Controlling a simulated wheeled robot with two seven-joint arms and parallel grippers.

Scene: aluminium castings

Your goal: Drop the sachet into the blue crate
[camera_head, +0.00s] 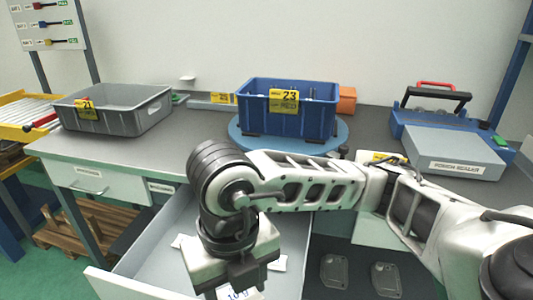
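The blue crate (262,118) stands on a round blue turntable (340,137) at the back middle of the bench, with a yellow label reading 23. My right arm comes in from the right and bends down over an open drawer (145,268). My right gripper (240,285) points down into the drawer at the bottom of the view. A white sachet marked 10 g (240,294) shows right at the gripper, partly covered by it. Whether the fingers hold it cannot be told. Other white pieces, likely sachets, show beside the gripper (279,263). My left gripper is not in view.
A grey crate (130,118) with a yellow label stands at the bench's left. A pouch sealer (455,165) and a blue toolbox (410,122) stand at the right. An orange box (347,100) is behind the blue crate. Castings (334,270) lie right of the drawer.

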